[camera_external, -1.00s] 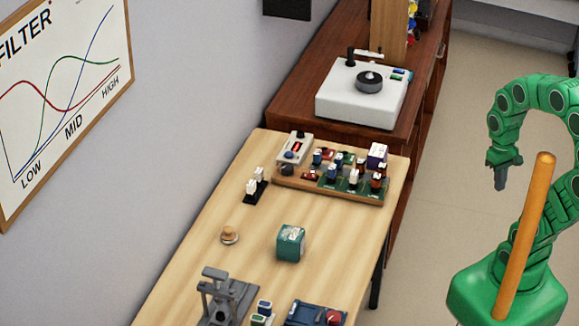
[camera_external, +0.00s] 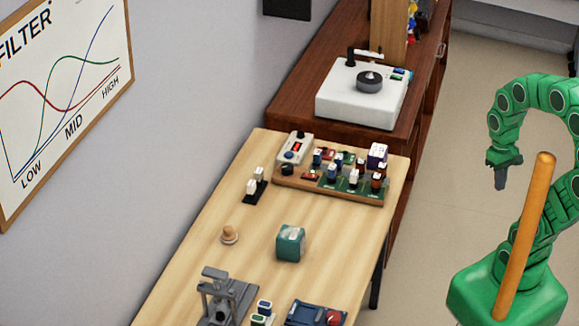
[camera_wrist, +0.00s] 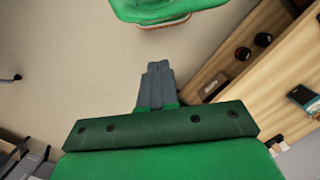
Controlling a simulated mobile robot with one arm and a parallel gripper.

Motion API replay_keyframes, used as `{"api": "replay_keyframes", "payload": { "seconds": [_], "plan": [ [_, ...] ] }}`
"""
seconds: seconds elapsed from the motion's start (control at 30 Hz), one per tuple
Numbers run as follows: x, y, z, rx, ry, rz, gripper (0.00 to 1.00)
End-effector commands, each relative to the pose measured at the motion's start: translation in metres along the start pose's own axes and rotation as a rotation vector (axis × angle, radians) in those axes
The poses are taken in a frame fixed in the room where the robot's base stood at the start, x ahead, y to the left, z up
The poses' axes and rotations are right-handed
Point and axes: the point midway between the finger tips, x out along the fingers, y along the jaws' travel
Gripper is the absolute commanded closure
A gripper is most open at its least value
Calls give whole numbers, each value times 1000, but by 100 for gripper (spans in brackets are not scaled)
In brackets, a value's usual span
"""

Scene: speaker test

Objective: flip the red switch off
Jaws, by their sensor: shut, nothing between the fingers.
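A small pale box with a red-orange part (camera_external: 296,146) stands at the back left of the wooden board on the table. Red parts (camera_external: 310,176) also show on that board. They are too small to tell which is the red switch or how it is set. My gripper (camera_external: 501,186) hangs in the air to the right of the table, well apart from the board, fingers pointing down. In the wrist view my gripper (camera_wrist: 158,66) has its two grey fingers together, with nothing between them.
The light wooden table (camera_external: 190,280) also bears a teal cube (camera_external: 291,243), a small round knob (camera_external: 229,235) and a grey stand (camera_external: 228,300). A white turntable (camera_external: 335,96) sits on the dark cabinet behind. An upright orange pole (camera_external: 525,235) stands before my arm. The floor between is clear.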

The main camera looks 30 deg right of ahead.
Motion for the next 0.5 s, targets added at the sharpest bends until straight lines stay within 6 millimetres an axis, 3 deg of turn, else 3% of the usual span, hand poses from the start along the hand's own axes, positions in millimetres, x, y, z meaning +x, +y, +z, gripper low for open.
{"api": "replay_keyframes", "payload": {
  "seconds": [0.37,0.5],
  "plan": [
    [-48,0,7,0,5,0,100],
    [-58,-1,-7,8,5,8,100]
  ]
}}
